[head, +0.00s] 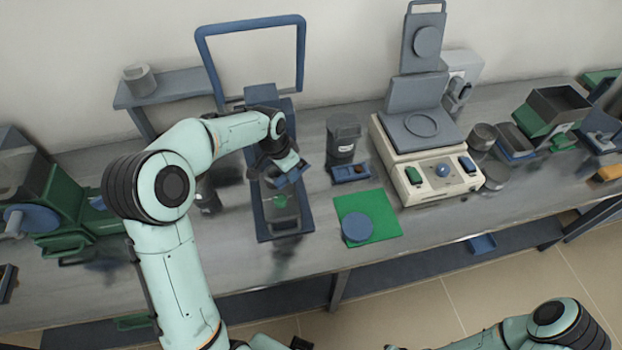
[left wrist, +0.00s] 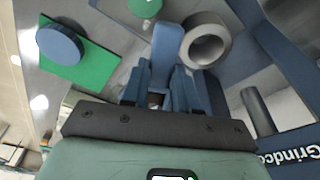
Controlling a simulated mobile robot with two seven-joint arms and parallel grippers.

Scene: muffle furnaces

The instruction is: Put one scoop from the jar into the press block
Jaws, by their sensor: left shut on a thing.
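My left gripper (head: 284,163) is over the press at the middle of the bench. It is shut on a blue tool, seemingly the scoop (head: 294,177); in the left wrist view the blue scoop (left wrist: 165,56) sticks out between the fingers. I cannot tell whether it holds anything. A grey block with a green top piece, likely the press block (head: 285,219), stands on the blue press base just below the gripper. In the left wrist view a grey hollow ring (left wrist: 206,44) is beside the scoop. The dark jar (head: 342,140) with a white label stands to the right. My right gripper is out of view.
A small blue tray (head: 350,173) lies in front of the jar. A green mat (head: 381,212) with a blue disc (head: 357,227) lies near the front edge. The cream scale-like device (head: 433,175) stands further right. The press's blue frame (head: 249,24) rises behind my arm.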

